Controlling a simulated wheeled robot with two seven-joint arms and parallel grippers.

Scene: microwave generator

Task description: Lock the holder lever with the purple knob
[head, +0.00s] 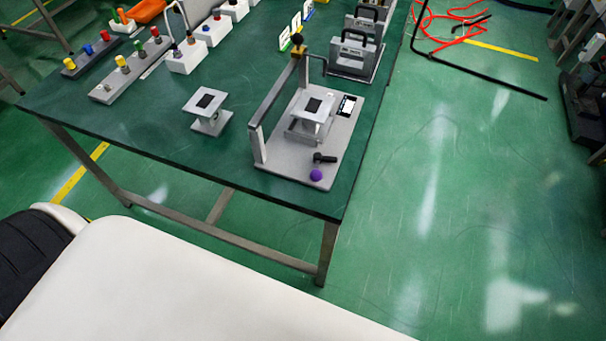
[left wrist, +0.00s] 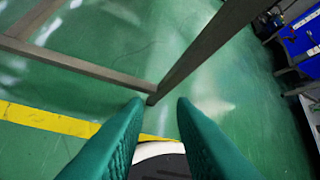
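The purple knob (head: 316,175) is at the front edge of a grey holder plate (head: 275,160) on the green table, near the table's front right corner. A black lever handle (head: 324,158) lies just behind the knob. A grey block with a dark top (head: 313,108) sits in the holder, beside a tilted metal bar (head: 278,95). My left gripper (left wrist: 160,105) shows only in the left wrist view, its two green fingers apart with nothing between them. It points at the floor and a table leg, away from the holder. My right gripper is in no view.
A second grey block (head: 208,110) stands left of the holder on the green table (head: 150,115). Button boxes (head: 130,72) and black-handled units (head: 355,50) stand farther back. A table leg (left wrist: 205,50) is close ahead of my left gripper.

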